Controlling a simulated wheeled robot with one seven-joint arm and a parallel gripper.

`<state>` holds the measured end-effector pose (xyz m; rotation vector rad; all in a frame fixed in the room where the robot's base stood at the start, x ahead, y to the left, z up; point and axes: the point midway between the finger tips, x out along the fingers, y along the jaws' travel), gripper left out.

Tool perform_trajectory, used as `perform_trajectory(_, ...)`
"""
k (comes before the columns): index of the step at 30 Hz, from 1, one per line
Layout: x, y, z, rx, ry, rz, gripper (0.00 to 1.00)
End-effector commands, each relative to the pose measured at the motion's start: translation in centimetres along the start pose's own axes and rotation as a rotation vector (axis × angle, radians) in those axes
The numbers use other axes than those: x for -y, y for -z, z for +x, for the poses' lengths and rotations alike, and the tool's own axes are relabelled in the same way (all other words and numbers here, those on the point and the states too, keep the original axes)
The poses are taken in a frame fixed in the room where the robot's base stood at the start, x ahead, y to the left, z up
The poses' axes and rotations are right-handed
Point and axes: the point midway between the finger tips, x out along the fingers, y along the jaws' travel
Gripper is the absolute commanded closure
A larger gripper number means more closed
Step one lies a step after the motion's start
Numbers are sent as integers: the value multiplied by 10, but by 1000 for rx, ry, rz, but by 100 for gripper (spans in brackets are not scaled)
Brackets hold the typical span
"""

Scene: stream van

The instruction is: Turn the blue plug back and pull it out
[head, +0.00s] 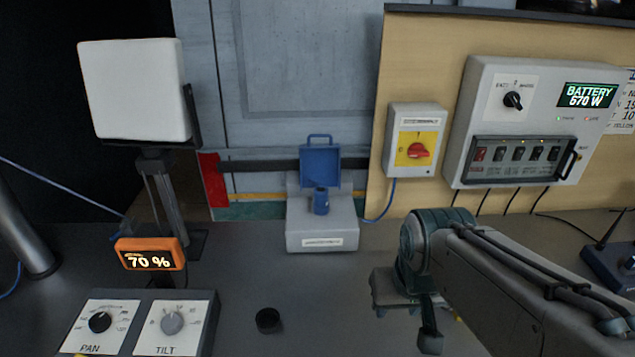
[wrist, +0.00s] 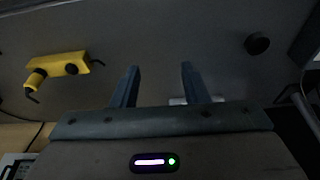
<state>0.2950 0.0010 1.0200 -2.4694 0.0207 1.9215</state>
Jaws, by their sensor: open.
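The box's blue lid (head: 320,165) is raised behind the plug. My gripper (wrist: 158,78) is open in the wrist view, with nothing between its two fingers. In the head view my gripper (head: 430,338) hangs over the counter, to the right of the socket box and nearer to me, well apart from the plug. The plug cannot be made out in the wrist view.
A black round cup (head: 268,320) stands on the counter. PAN and TILT dials (head: 138,322) and an orange 70 % display (head: 150,254) are left. A red-knob switch box (head: 415,140) and battery panel (head: 523,122) are right.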

Motion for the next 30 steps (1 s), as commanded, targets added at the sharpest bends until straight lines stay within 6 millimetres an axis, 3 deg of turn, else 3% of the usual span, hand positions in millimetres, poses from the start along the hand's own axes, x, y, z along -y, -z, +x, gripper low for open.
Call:
perform_trajectory(5, 0, 0, 0, 0, 0, 0, 59)
perform_trajectory(7, 0, 1, 0, 0, 0, 0, 40)
perform_trajectory(11, 2, 18, -7, -3, -6, 6, 37)
perform_trajectory(14, 5, 50, -15, -10, -18, 16, 37)
perform_trajectory(21, 25, 150, -26, -41, -47, 57, 37)
perform_trajectory(30, 67, 268, -9, -91, -63, 112, 37)
